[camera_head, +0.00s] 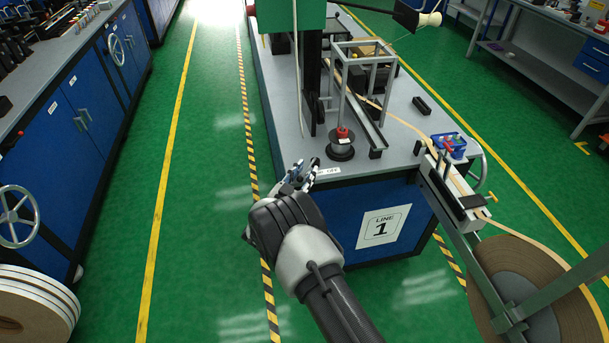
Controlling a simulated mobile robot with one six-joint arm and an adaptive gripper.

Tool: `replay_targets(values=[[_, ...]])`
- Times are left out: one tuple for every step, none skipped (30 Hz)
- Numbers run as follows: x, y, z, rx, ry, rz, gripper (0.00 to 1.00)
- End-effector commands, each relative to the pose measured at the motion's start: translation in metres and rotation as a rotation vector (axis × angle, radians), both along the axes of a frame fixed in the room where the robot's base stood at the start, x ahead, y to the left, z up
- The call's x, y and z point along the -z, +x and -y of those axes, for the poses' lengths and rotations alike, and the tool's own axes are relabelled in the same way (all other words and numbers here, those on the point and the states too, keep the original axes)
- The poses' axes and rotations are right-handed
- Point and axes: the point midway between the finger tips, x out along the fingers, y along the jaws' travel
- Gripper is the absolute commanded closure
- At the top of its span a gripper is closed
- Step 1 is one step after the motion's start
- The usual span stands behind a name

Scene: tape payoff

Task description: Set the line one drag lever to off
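The line 1 bench has a grey top (395,140) and a blue front with a white "LINE 1" sign (384,227). A small white label (327,171) on its near left top edge has text too small to read surely. My gripper (302,172) is at that corner, just left of the label. Its fingers are small and overlap the bench edge, so I cannot tell whether they are open or touch anything. I cannot pick out the drag lever with certainty; it may be hidden by my gripper. A dark spool with a red top (342,133) stands behind the label.
A blue bin (449,145) sits at the bench's right edge, by a tape guide (450,190). A large brown tape reel (570,275) stands at the lower right. Blue cabinets (75,115) line the left. The green floor (200,150) between is clear.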

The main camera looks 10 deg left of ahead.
Motion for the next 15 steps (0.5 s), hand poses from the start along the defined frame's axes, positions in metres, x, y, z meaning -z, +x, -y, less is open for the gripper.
replay_targets(values=[[0.0002, 0.0015, 0.0006, 0.000, 0.000, 0.000, 0.68], [0.0001, 0.0019, 0.0007, 0.000, -0.001, 0.000, 0.68], [0.0000, 0.0022, 0.0007, 0.000, -0.001, 0.000, 0.68], [0.0000, 0.0022, 0.0006, 0.000, -0.001, 0.000, 0.68], [-0.0001, 0.0021, 0.0006, 0.000, -0.001, 0.000, 0.68], [-0.0001, 0.0020, 0.0005, 0.000, -0.001, 0.000, 0.68], [-0.0002, 0.0020, 0.0005, 0.000, -0.001, 0.000, 0.68], [-0.0002, 0.0019, 0.0005, 0.000, -0.001, 0.000, 0.68], [-0.0001, 0.0019, 0.0005, 0.000, -0.001, 0.000, 0.70], [-0.0001, 0.0018, 0.0005, 0.000, -0.001, 0.000, 0.72], [-0.0001, 0.0018, 0.0005, 0.000, -0.001, 0.000, 0.73], [-0.0001, 0.0017, 0.0005, 0.000, -0.001, 0.000, 0.76], [-0.0001, 0.0017, 0.0005, 0.000, -0.001, 0.000, 0.78], [-0.0001, 0.0017, 0.0005, 0.000, -0.001, 0.000, 0.80], [-0.0001, 0.0016, 0.0004, 0.000, -0.001, 0.000, 0.83]])
